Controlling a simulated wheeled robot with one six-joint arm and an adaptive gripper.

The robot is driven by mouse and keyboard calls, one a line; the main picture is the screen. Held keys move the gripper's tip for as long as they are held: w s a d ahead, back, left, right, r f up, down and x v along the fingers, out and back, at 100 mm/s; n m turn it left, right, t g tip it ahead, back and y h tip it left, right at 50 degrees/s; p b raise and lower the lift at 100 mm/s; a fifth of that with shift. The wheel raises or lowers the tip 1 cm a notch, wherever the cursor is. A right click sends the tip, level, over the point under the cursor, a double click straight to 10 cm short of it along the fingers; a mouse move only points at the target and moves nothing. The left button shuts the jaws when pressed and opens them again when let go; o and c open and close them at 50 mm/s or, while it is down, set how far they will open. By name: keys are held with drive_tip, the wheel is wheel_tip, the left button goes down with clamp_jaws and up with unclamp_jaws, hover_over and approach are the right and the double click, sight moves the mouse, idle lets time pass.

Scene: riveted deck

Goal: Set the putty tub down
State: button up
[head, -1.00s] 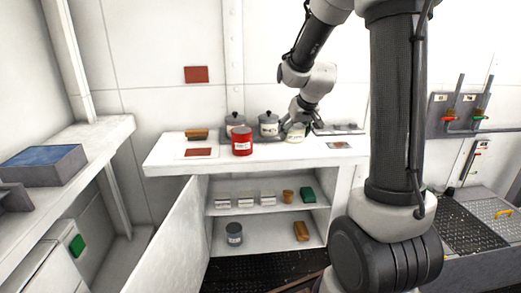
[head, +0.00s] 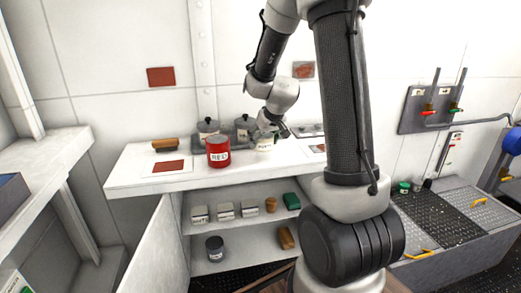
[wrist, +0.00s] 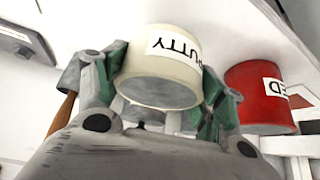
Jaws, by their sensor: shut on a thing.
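The cream putty tub (head: 264,145) is at the worktop, to the right of the red tin (head: 218,153). My gripper (head: 270,130) is shut on it from above and behind. In the wrist view the putty tub (wrist: 172,72) shows its PUTTY label upside down, with a finger of my gripper (wrist: 163,85) on each side. I cannot tell whether the tub's base touches the worktop (head: 130,172). The red tin (wrist: 262,98) stands beside it, apart from the tub.
Two grey-lidded canisters (head: 207,131) stand behind the tins. A brown brush (head: 165,144) and a red patch (head: 169,167) lie to the left. An open cupboard below holds boxes (head: 222,211) and a grey tin (head: 214,248). Bare worktop shows at the front.

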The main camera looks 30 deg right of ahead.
sight(263, 149)
drive_tip(key=shift+f, duration=1.9)
drive_tip(key=shift+f, duration=0.15)
drive_tip(key=o, duration=1.2)
drive_tip(key=shift+o, duration=0.2)
drive_tip(key=v, duration=1.2)
drive_tip(key=s+a+r, duration=0.2)
drive_tip(key=s, duration=0.6)
drive_tip(key=s+a+r+g, duration=0.1)
drive_tip(key=s+a+r, duration=0.1)
drive_tip(key=s, duration=0.6)
drive_tip(key=s+a+r+n+g, duration=0.1)
drive_tip(key=s+r, duration=0.3)
drive_tip(key=s, duration=0.4)
drive_tip(key=shift+s+a+y, duration=0.25)
drive_tip(key=shift+a+y, duration=0.05)
drive_tip(key=shift+a, duration=0.5)
drive_tip(key=shift+r, duration=0.1)
